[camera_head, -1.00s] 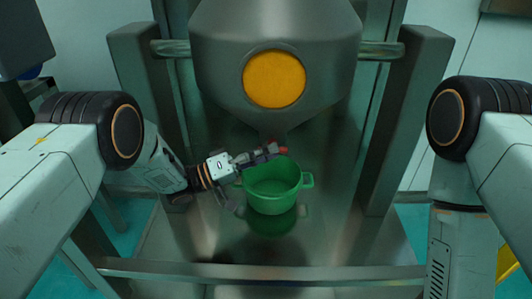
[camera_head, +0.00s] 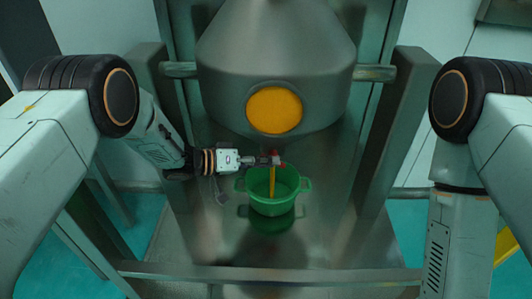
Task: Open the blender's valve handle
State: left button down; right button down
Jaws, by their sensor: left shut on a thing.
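The blender (camera_head: 275,60) is a large grey cone-shaped vessel with a round orange disc (camera_head: 274,110) on its front. My left gripper (camera_head: 268,160) is just below the cone's lower end, over the back rim of a green pot (camera_head: 273,205). It is shut on the valve handle, of which a small red part (camera_head: 278,158) shows at the fingertips; the fingers hide most of the handle. A narrow orange-yellow strip (camera_head: 272,182) runs straight down from there into the pot. My right gripper is out of view; only its arm shows at the right.
The pot stands on a shiny grey metal platform (camera_head: 330,240) with a front rail (camera_head: 270,275). Grey posts (camera_head: 405,120) flank the blender on both sides, and a bar (camera_head: 375,73) joins the vessel to the right one. The platform around the pot looks clear.

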pick_arm(q)
jog(key=shift+w+r+y+p, duration=0.1)
jog(key=shift+r+y+p, duration=0.15)
jog(key=shift+y+p, duration=0.45)
jog(key=c, duration=1.1)
grip_release()
jog(key=shift+o, duration=0.2)
jog(key=shift+f, duration=0.1)
jog(key=v, duration=0.7)
jog(key=shift+a, duration=0.25)
jog(key=shift+c, duration=0.2)
